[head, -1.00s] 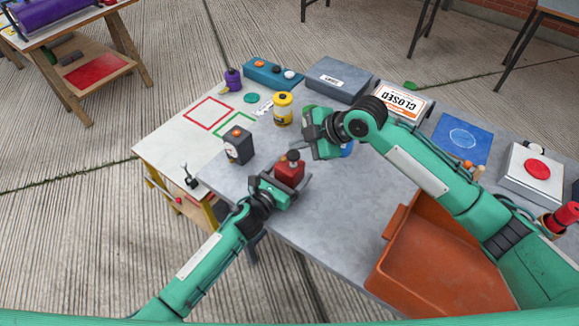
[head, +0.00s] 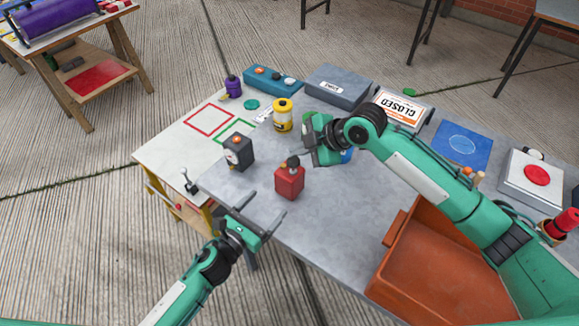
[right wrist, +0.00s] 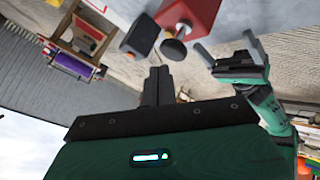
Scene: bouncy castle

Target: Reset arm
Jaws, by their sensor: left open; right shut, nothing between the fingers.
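My left gripper (head: 261,213) is open and empty, just off the near left edge of the grey table. It stands apart from the red block-like object with a dark knob (head: 289,181), which sits upright on the table. In the right wrist view the left gripper (right wrist: 222,50) shows open beside that red object (right wrist: 188,14). My right gripper (head: 305,143) is over the table, between the yellow jar and the red object. In the right wrist view its dark fingers (right wrist: 158,85) are together with nothing between them. A blue thing behind the right gripper is mostly hidden.
On the grey table (head: 345,225) stand a dark box with a dial (head: 239,151), a yellow jar (head: 283,115), a grey case (head: 338,84) and a CLOSED sign (head: 400,106). An orange bin (head: 425,265) is at the near right. The table's front middle is clear.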

